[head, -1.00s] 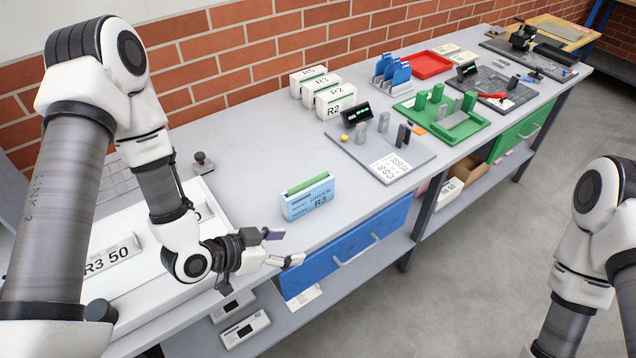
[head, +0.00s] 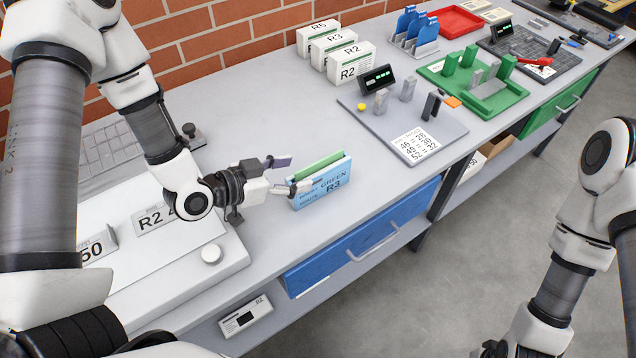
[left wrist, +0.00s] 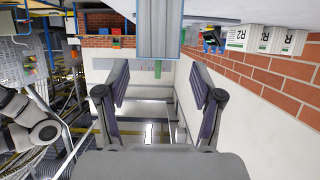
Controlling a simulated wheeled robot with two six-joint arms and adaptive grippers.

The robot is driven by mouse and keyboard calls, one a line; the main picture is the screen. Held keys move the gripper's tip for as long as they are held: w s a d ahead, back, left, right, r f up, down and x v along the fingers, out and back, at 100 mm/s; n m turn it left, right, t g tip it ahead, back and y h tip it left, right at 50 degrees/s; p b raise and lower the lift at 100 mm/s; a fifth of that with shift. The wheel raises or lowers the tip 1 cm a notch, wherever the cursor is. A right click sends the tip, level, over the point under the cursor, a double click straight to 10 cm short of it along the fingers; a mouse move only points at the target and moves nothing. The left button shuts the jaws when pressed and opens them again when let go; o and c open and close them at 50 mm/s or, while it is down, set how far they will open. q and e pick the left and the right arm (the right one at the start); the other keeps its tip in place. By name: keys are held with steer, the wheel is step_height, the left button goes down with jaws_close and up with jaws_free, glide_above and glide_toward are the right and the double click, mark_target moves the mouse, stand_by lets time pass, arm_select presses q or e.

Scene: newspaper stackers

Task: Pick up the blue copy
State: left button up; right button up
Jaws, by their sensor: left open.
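The blue copy (head: 328,186) is a light blue upright block lettered GREEN R3, with a green strip (head: 319,164) along its top. It stands on the bench near the front edge. My left gripper (head: 292,174) is open at its left end, one finger towards the front face and one towards the back. Whether they touch it is unclear. In the left wrist view, the open fingers (left wrist: 160,75) are empty between them, and a grey, blue-edged end, apparently of the blue copy (left wrist: 158,28), shows above their gap. My right arm is at lower right; its fingers are out of view.
White R5, R3 and R2 blocks (head: 347,64) stand behind. A grey board (head: 440,127) with a number sheet lies to the right, with a green fixture (head: 515,97) beyond it. A low white unit (head: 215,245) is left of the gripper. Bare bench surrounds the copy.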

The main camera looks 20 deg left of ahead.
mark_target(319, 168)
arm_select(q)
steer(key=shift+w+d+f, duration=0.25)
steer(key=shift+w+d, duration=0.05)
steer(key=shift+w, duration=0.3)
steer(key=shift+w+d, duration=0.25)
steer(key=shift+w, duration=0.05)
steer(key=shift+w+d+f+p, duration=0.1)
steer(key=shift+w+d+p, duration=0.15)
steer(key=shift+d+p, duration=0.25)
steer(key=shift+w+d+f+p, duration=0.1)
steer(key=shift+w+d+p, duration=0.15)
steer(key=shift+d+p, duration=0.2)
steer(key=x, duration=0.2)
steer(key=shift+w+d+f, duration=0.1)
steer(key=shift+w+f, duration=0.15)
steer(key=shift+f, duration=0.05)
steer(key=shift+w+f, duration=0.2)
steer(key=shift+w, duration=0.05)
steer(key=shift+s+r, duration=0.1)
steer(key=shift+s, duration=0.05)
steer(key=c, duration=0.7)
jaws_close()
